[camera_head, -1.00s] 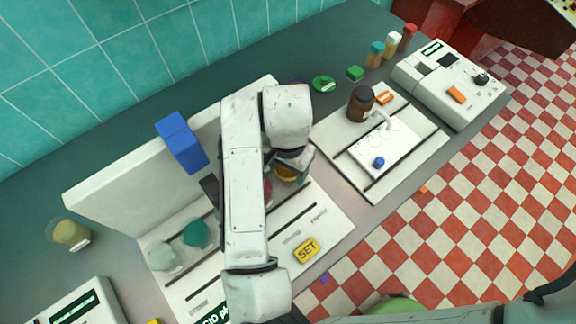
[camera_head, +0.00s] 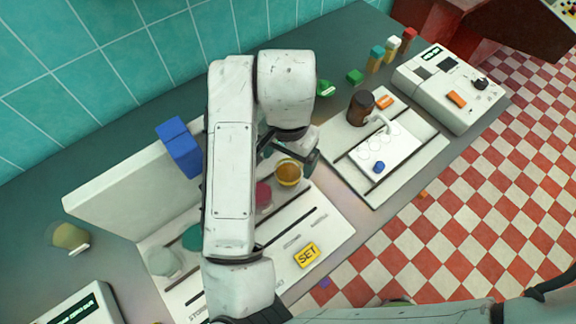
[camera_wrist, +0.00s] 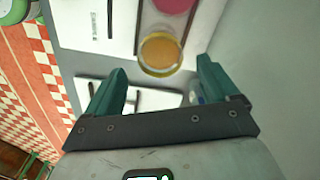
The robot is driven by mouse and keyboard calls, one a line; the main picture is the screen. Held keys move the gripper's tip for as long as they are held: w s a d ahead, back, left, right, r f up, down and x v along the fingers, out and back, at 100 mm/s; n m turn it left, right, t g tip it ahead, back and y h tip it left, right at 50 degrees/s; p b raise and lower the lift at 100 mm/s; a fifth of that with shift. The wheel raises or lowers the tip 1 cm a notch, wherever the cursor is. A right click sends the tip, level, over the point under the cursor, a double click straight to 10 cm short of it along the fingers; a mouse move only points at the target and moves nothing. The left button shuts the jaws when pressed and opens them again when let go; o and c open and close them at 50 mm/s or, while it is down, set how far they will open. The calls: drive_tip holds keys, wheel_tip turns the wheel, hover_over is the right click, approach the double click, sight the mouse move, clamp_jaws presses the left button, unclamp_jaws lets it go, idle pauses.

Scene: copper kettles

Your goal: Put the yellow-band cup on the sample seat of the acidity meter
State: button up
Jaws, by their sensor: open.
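The yellow-band cup (camera_head: 289,172) has amber contents and a yellow rim. It stands upright at the right end of a row of cups on a white panel (camera_head: 335,225). It also shows in the wrist view (camera_wrist: 160,54), just beyond the gap between the fingertips. My gripper (camera_wrist: 162,74) is open and empty, with teal fingers; in the head view it is partly hidden behind my wrist, close behind the cup. A white device with a green display (camera_head: 75,308) is cut off at the lower left. I cannot tell whether it is the acidity meter, and I see no clear sample seat.
A pink cup (camera_head: 263,196), a teal cup (camera_head: 191,238) and a pale cup (camera_head: 163,262) share the panel. A blue block (camera_head: 179,147) tops the upright board. A brown bottle (camera_head: 361,107) stands on the right tray (camera_head: 425,150). Another white instrument (camera_head: 450,85) stands far right.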

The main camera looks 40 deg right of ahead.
wheel_tip(320, 180, up, 5)
drive_tip(key=shift+r, duration=0.1)
idle(0.6)
